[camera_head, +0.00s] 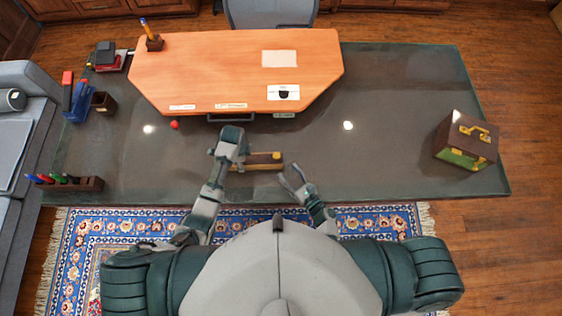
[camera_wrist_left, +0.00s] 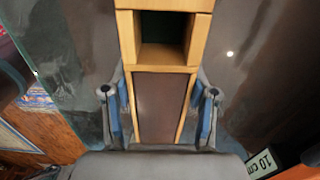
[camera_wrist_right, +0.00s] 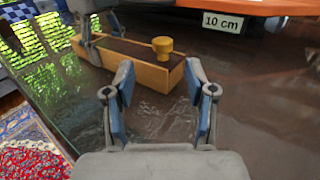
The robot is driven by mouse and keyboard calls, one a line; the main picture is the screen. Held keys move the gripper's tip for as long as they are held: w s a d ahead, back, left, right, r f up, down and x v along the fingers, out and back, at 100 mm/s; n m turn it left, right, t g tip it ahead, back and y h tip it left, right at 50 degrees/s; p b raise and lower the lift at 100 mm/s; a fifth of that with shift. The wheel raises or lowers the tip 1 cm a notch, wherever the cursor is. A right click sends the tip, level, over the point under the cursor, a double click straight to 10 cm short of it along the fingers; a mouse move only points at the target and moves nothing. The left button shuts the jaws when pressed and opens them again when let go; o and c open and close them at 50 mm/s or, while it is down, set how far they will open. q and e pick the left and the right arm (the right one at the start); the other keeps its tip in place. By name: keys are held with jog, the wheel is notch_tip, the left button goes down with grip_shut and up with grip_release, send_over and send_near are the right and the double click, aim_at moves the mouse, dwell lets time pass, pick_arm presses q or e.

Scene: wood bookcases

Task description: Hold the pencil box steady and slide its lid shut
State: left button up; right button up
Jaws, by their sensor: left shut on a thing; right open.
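The pencil box (camera_head: 259,166) is a long tan wooden box with a dark brown top, lying on the glass-topped desk. My left gripper (camera_head: 236,161) is shut across its left end, one finger along each long side. In the left wrist view, a dark brown panel (camera_wrist_left: 160,105) lies between the fingers, with an open dark hollow (camera_wrist_left: 163,38) beyond it. The right wrist view shows a yellow knob (camera_wrist_right: 162,47) on top toward the box's right end. My right gripper (camera_head: 290,173) is open and empty, just right of the box and apart from it.
An orange desk board (camera_head: 230,70) lies behind the box, with a 10 cm label (camera_wrist_right: 222,22) at its front edge. A dark chest (camera_head: 466,141) stands far right. A pen rack (camera_head: 88,184) and blue stapler-like item (camera_head: 80,102) stand left. Desk between box and chest is clear.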

jog(key=shift+v, duration=1.4)
pick_arm(q)
jog(key=o, duration=1.5)
jog(key=shift+r, duration=0.1)
